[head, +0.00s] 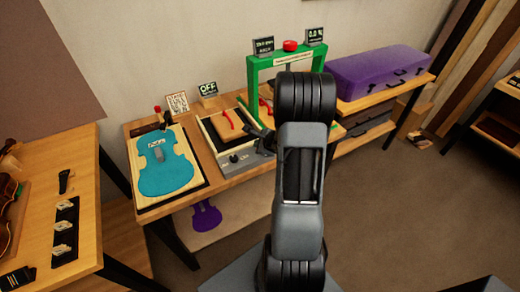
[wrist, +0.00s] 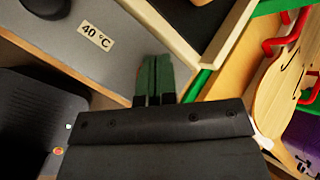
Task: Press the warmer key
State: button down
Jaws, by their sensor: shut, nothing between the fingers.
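The warmer (head: 208,133) is a shallow pale-wood box with a dark inside and a grey control panel (head: 239,163) at its front, with small black controls. In the wrist view the grey panel (wrist: 100,62) carries a "40 °C" label (wrist: 96,35), and part of a dark rounded control (wrist: 45,7) shows at the top left. A small sign behind the warmer reads "OFF" (head: 208,88). My gripper (wrist: 154,68) is shut and empty, its green fingertips over the panel's edge, right of and below the label. I cannot tell whether they touch it. Which control is the key is unclear.
A green frame (head: 255,85) with a red button (head: 290,45) stands right of the warmer. A purple case (head: 375,72) lies farther right. A blue violin-shaped plate (head: 168,170) lies to the left. The floor at right is clear.

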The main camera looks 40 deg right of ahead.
jog(key=shift+f, duration=0.15)
dwell(0.5)
jog(key=shift+f+b, duration=0.3)
jog(key=shift+b, duration=0.45)
jog(key=shift+r, duration=0.45)
jog(key=shift+r+p, duration=2.4)
jog(key=shift+r, duration=0.65)
